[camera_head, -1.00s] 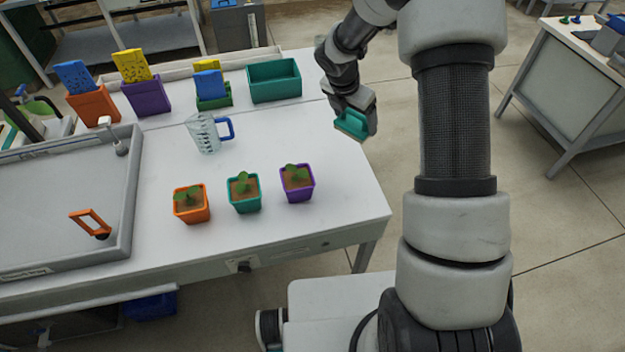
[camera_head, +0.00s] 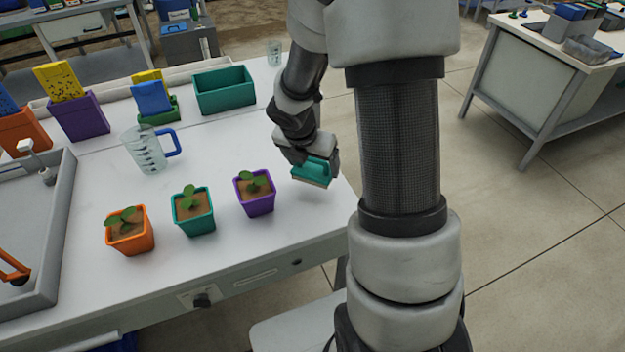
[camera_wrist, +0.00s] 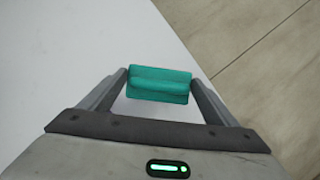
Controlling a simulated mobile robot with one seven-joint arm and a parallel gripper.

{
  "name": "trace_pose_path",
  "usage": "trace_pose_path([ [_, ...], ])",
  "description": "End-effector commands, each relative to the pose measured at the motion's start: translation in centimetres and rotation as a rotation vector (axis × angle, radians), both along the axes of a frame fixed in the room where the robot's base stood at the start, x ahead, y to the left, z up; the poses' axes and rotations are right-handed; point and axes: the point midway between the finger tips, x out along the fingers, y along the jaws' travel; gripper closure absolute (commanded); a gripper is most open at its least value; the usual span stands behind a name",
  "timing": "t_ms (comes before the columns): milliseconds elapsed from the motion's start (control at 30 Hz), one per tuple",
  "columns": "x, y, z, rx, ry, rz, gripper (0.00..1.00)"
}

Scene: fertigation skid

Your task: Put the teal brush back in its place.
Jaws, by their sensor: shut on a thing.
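The teal brush (camera_head: 312,172) is held in my gripper (camera_head: 308,163) over the right end of the white bench (camera_head: 225,145). Its pale bristle side faces down. I cannot tell whether it touches the bench top. In the wrist view the teal brush (camera_wrist: 159,84) lies crosswise between the two fingers of my gripper (camera_wrist: 160,88), which are shut on it. The white bench top shows behind it on the left, and the floor on the right. No marked place for the brush is clear to me in these views.
Orange (camera_head: 130,232), teal (camera_head: 194,212) and purple (camera_head: 255,194) plant pots stand left of my gripper. Bare bench lies between jug and pots.

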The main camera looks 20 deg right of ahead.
Motion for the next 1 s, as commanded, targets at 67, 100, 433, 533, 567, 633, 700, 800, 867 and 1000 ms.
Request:
trace_pose_path([
  [67, 0.0, 0.1, -1.7, -0.001, 0.002, 0.003, 0.39],
  [100, 0.0, 0.1, -2.4, 0.000, 0.003, 0.002, 0.39],
  [433, 0.0, 0.0, -4.1, 0.000, 0.000, 0.000, 0.39],
  [533, 0.0, 0.0, -4.2, 0.000, 0.000, 0.000, 0.39],
  [567, 0.0, 0.0, -4.3, 0.000, 0.000, 0.001, 0.39],
  [633, 0.0, 0.0, -4.6, 0.000, 0.000, 0.001, 0.39],
  [700, 0.0, 0.0, -4.5, 0.000, 0.000, 0.001, 0.09],
  [800, 0.0, 0.0, -4.5, 0.000, 0.000, 0.001, 0.00],
  [867, 0.0, 0.0, -4.5, 0.000, 0.000, 0.001, 0.00],
  [1000, 0.0, 0.0, -4.3, 0.000, 0.000, 0.001, 0.00],
])
